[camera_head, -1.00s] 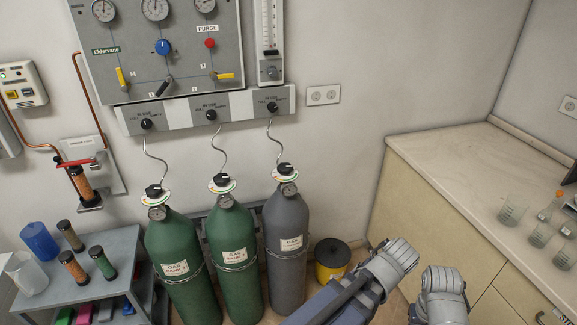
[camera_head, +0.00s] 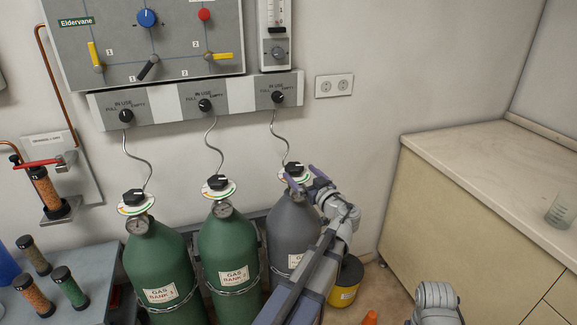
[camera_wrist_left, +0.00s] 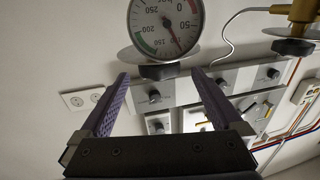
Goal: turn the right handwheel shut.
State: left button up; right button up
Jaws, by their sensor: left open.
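Three gas cylinders stand by the wall, each with a black handwheel over a round coloured dial. The right handwheel (camera_head: 293,168) is on top of the grey cylinder (camera_head: 292,232). My left gripper (camera_head: 305,179) is open at that handwheel, its purple fingers partly covering the dial and cylinder neck. In the left wrist view, a black handwheel (camera_wrist_left: 159,71) shows between the two open fingertips (camera_wrist_left: 160,80), below a large round gauge (camera_wrist_left: 166,24). I see no clear contact.
Two green cylinders (camera_head: 160,268) (camera_head: 229,248) stand left of the grey one. A thin hose rises from the right valve to the wall panel (camera_head: 240,97). A yellow bucket (camera_head: 346,285) is on the floor, and a counter (camera_head: 490,157) stands at right.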

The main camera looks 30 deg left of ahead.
aim_at(289, 163)
pick_arm(q)
jog(key=x, duration=0.7)
jog(key=shift+w+a, duration=0.1)
jog(key=shift+a, duration=0.1)
jog(key=c, duration=1.3)
